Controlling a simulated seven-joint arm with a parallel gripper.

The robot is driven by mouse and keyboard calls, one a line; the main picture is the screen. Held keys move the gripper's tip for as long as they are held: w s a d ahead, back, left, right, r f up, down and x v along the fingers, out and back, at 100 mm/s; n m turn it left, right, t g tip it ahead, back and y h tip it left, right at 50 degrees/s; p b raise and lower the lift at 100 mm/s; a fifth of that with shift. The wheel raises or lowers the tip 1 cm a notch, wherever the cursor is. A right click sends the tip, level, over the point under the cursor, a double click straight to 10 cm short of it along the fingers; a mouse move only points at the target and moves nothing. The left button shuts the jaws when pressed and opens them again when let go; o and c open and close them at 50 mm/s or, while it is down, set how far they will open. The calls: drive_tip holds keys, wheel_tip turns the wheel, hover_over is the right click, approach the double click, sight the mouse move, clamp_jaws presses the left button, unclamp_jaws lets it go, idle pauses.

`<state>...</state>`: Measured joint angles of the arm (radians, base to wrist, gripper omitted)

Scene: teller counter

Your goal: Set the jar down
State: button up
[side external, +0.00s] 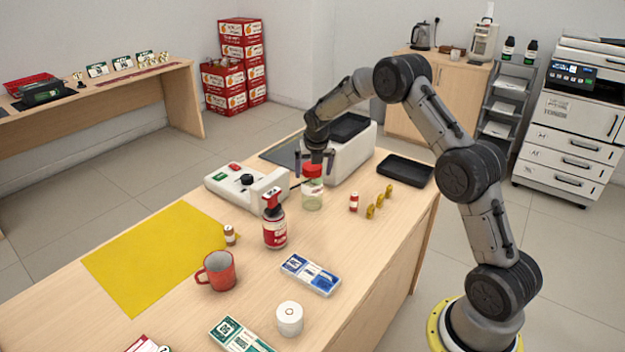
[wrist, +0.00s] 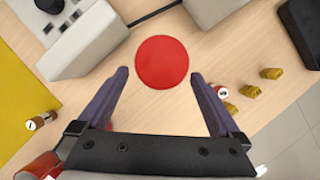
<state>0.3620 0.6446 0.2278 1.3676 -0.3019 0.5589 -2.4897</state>
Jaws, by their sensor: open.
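The jar (side external: 312,190) is clear with a red lid and stands upright on the wooden counter. In the wrist view its round red lid (wrist: 162,62) lies ahead of and between the fingertips, with counter visible on both sides. My gripper (side external: 316,160) is right above the jar in the side view, pointing down. In the wrist view my gripper (wrist: 160,75) has its two fingers spread wide and apart from the lid. The jar's body is hidden under its lid in the wrist view.
A white device (side external: 245,187) is left of the jar, and a larger white machine (side external: 345,150) stands behind. A red pump bottle (side external: 275,228), a small red-capped bottle (side external: 353,202) and yellow pieces (side external: 379,202) are nearby. A black tray (side external: 405,170) lies right.

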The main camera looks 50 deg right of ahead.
drive_tip(key=v, duration=0.5)
drive_tip(key=shift+s+a+r, duration=0.1)
drive_tip(key=shift+r, duration=0.25)
drive_tip(key=s+a+r+m+t+y, duration=0.1)
drive_tip(key=s+a+r+m, duration=1.15)
drive_tip(key=s+r, duration=0.2)
drive_tip(key=s+a+m, duration=0.3)
drive_tip(key=s+m, duration=0.1)
drive_tip(key=s, duration=0.3)
drive_tip(key=s+a+m+t+y, duration=0.1)
drive_tip(key=s+a+m, duration=0.2)
drive_tip(key=s+m, duration=0.2)
drive_tip(key=s+a+f+m+y, duration=0.1)
drive_tip(key=s+a+m, duration=0.3)
drive_tip(key=s, duration=0.5)
drive_tip(key=shift+s+m, duration=0.4)
drive_tip(key=shift+m, duration=0.35)
